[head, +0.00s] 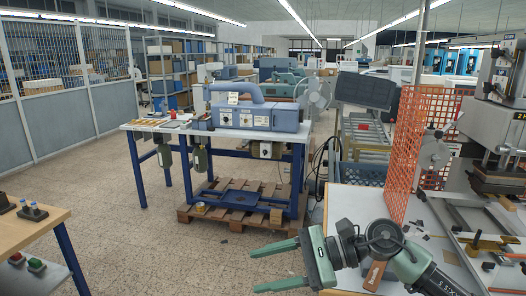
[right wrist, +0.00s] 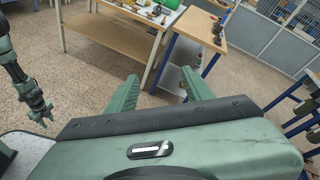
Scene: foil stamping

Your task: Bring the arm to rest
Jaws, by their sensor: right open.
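My right gripper (head: 253,271) is at the lower middle of the head view, on a green arm reaching in from the lower right. Its two green fingers point left and are spread apart with nothing between them. It hangs over the floor, left of a white-topped table. My left gripper is outside the head view.
The white-topped table (head: 348,205) lies under the right arm. An orange mesh guard (head: 412,140) and a press (head: 500,130) stand at the right. A blue machine (head: 255,118) stands on a bench over a pallet (head: 228,215). A wooden table (head: 30,232) is at left. Floor between is clear.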

